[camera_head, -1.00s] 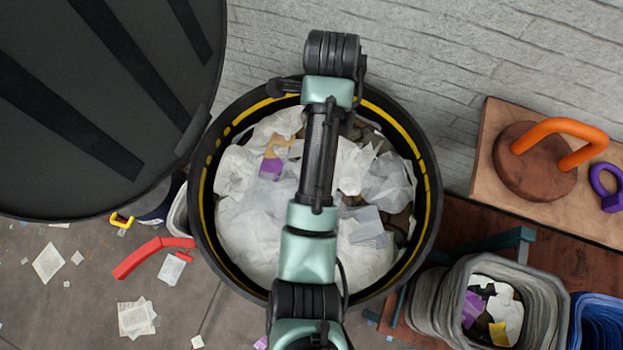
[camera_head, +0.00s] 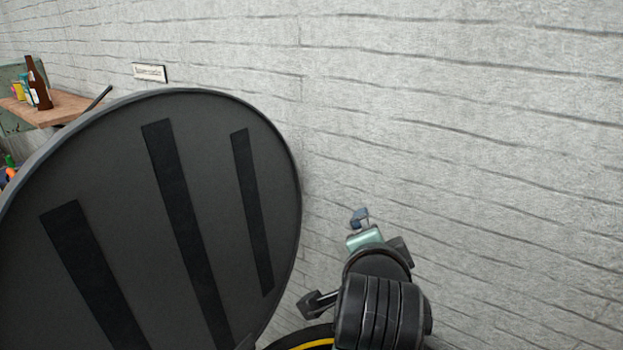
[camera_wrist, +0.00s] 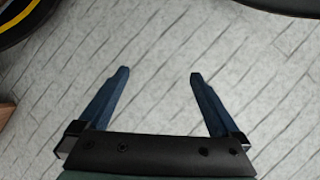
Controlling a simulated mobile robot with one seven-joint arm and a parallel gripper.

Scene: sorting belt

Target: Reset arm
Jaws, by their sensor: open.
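My gripper (camera_wrist: 158,78) is open in the wrist view. Its two blue fingers stand wide apart with nothing between them, and the pale brick wall (camera_wrist: 160,40) fills the view behind them. In the head view my arm rises at the lower middle, in front of the wall, and the end of my gripper (camera_head: 359,218) shows small above the dark joints. The fingers are too small there to make out clearly.
A large round dark disc (camera_head: 195,160) with black strips stands at the left. A black rim with a yellow band (camera_head: 318,344) shows at the bottom edge. A wooden shelf (camera_head: 45,113) with a brown bottle (camera_head: 38,84) is far left. The wall to the right is bare.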

